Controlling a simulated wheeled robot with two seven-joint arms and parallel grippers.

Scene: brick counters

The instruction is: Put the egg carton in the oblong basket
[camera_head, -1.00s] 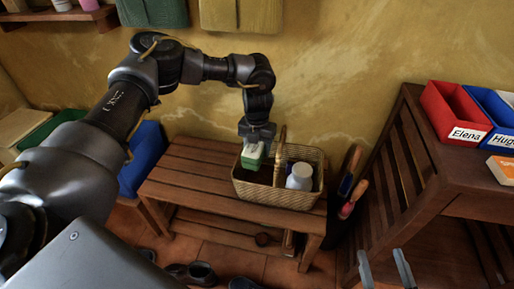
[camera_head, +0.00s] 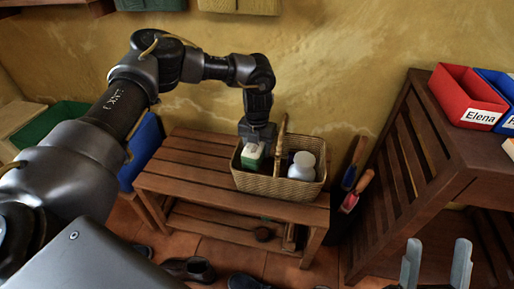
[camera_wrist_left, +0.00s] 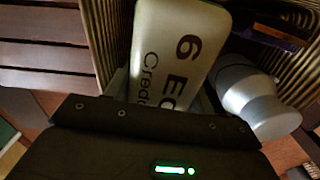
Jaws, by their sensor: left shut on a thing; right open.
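The oblong wicker basket (camera_head: 275,186) with a tall handle stands on the wooden bench. The egg carton (camera_head: 252,156), white on top and green at the side, is inside the left part of the basket, partly below the rim. My left gripper (camera_head: 256,140) is above the carton, pointing down and shut on it. In the left wrist view the carton (camera_wrist_left: 175,55) shows its "6 EG" lettering between the fingers, close to the wicker wall. Whether it touches the basket floor is hidden. My right gripper (camera_head: 436,264) is open and empty at the lower right.
A white bottle (camera_head: 302,166) stands in the right part of the basket; it also shows in the left wrist view (camera_wrist_left: 255,95). The bench (camera_head: 185,165) is bare left of the basket. A red bin (camera_head: 465,98) stands on the wooden shelf at right. Shoes (camera_head: 190,269) lie on the floor.

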